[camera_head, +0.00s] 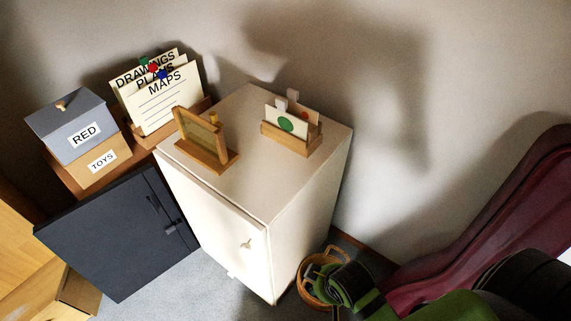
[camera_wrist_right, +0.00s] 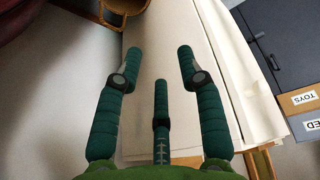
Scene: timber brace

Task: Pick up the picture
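The picture (camera_head: 203,135) is a wooden frame standing slightly tilted on a small wooden base, near the left front edge of the white cabinet's (camera_head: 262,184) top. Only its frame and a dull tan face show. My right gripper (camera_wrist_right: 160,68) is open and empty in the right wrist view, its green fingers spread in front of the white cabinet. In the head view my green and black right arm is low at the right, well apart from the picture. My left gripper is not in view.
A wooden card holder (camera_head: 291,145) stands right of the picture. Behind and left are a file rack (camera_head: 163,97) and boxes labelled RED (camera_head: 70,128) and TOYS (camera_head: 103,162). A dark door (camera_head: 120,235) stands at left.

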